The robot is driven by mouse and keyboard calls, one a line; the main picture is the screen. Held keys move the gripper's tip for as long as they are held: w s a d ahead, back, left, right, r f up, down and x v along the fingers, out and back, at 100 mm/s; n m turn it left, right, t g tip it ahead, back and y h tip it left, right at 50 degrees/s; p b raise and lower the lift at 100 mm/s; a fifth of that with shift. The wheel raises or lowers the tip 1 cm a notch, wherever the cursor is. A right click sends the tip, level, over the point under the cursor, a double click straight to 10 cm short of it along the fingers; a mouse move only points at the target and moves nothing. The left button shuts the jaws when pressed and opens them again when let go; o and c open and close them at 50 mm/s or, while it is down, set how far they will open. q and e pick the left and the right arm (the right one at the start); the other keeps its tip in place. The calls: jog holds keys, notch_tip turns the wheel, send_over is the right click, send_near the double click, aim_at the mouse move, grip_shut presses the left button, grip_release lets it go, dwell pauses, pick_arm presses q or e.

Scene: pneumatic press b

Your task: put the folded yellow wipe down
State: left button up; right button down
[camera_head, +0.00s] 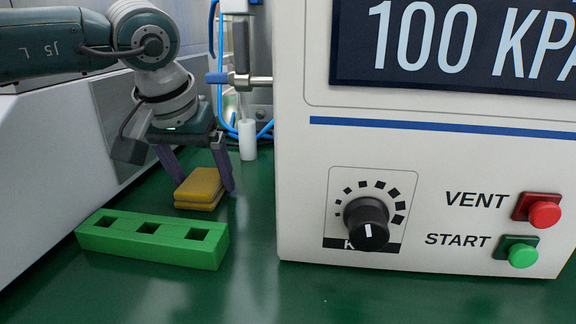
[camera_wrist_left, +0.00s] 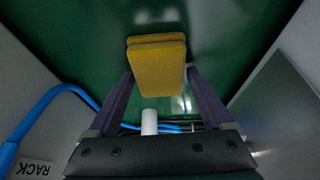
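The folded yellow wipe (camera_head: 199,188) is a flat pad of two layers, left of the press in the head view. It also shows between the fingertips in the left wrist view (camera_wrist_left: 158,68). My left gripper (camera_head: 205,182) points down, with one finger on each side of the wipe. Its fingers appear to touch the wipe's edges, so it looks shut on it. The wipe is close to the green table top (camera_head: 270,290); I cannot tell whether it touches. My right gripper is not in view.
A green block with three square holes (camera_head: 150,240) lies just in front of the wipe. The press (camera_head: 300,200), with its knob (camera_head: 366,222) and red (camera_head: 545,214) and green (camera_head: 523,256) buttons, stands right. A white cylinder (camera_head: 247,140) and blue hoses are behind. Front table is clear.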

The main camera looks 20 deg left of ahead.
aim_at(194, 191)
pick_arm(q)
jog(key=shift+o, duration=1)
jog(key=shift+r, duration=0.1)
jog(key=p+v, duration=0.1)
jog(key=v, duration=0.2)
jog(key=p+v, duration=0.1)
jog(key=v, duration=0.2)
jog(key=p+v, duration=0.1)
jog(key=v, duration=0.2)
jog(key=shift+w+r, duration=0.1)
jog(key=shift+w, duration=0.3)
jog(key=shift+s+d+r+p, duration=0.1)
jog(key=shift+s+r+p, duration=0.2)
jog(key=shift+r, duration=0.2)
